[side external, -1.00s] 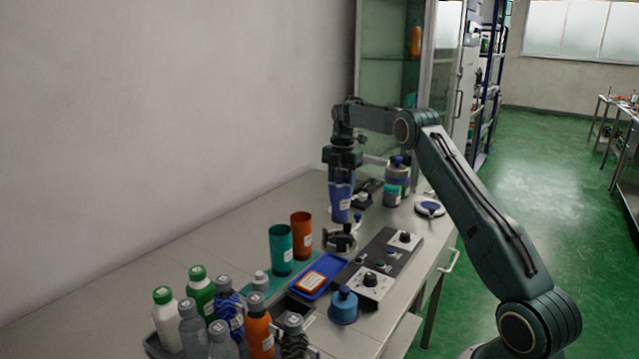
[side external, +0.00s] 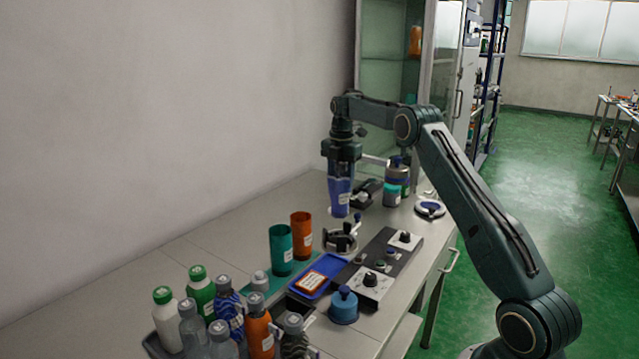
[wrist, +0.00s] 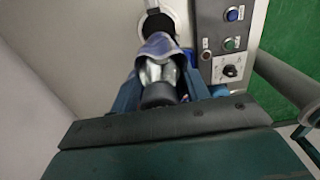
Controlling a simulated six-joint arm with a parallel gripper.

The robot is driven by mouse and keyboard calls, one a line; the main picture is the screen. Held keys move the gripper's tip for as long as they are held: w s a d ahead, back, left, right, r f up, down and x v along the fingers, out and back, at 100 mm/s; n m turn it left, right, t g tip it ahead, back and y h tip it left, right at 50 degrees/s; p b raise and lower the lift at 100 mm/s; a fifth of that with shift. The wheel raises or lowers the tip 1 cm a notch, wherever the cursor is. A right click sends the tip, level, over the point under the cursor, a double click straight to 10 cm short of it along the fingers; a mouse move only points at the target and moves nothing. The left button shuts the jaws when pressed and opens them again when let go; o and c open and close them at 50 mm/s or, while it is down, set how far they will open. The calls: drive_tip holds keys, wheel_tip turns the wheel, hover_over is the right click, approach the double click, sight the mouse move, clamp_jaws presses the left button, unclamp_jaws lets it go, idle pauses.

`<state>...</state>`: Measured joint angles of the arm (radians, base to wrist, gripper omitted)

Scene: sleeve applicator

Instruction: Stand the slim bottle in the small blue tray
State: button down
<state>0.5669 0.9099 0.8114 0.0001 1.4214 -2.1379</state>
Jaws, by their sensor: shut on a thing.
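My gripper (side external: 341,163) is shut on the slim bottle. In the wrist view the bottle (wrist: 160,75) shows a dark cap and a clear, silvery neck, with a blue sleeve (wrist: 158,45) around its body. In the side view the blue sleeve (side external: 340,194) hangs upright below my gripper, above the dark ring fixture (side external: 340,238), and hides the bottle's body. The small blue tray (side external: 337,264) lies on the bench nearer the camera, with an orange-edged label plate (side external: 311,282) in it.
A teal cup (side external: 281,250) and an orange cup (side external: 301,232) stand left of the tray. A blue squat container (side external: 343,306) and a control panel (side external: 378,272) are at its right. Several bottles crowd a bin at the front left. Jars (side external: 397,180) stand behind my gripper.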

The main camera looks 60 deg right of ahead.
drive_tip(key=s+a+r, duration=0.4)
drive_tip(key=a+r, duration=0.5)
drive_tip(key=a, duration=0.2)
drive_tip(key=shift+a+r, duration=0.35)
drive_tip(key=shift+f, duration=0.1)
wheel_tip(320, 180, down, 20)
idle(0.7)
drive_tip(key=c, duration=0.7)
unclamp_jaws()
drive_tip(key=shift+f, duration=0.1)
drive_tip(key=shift+r, duration=0.2)
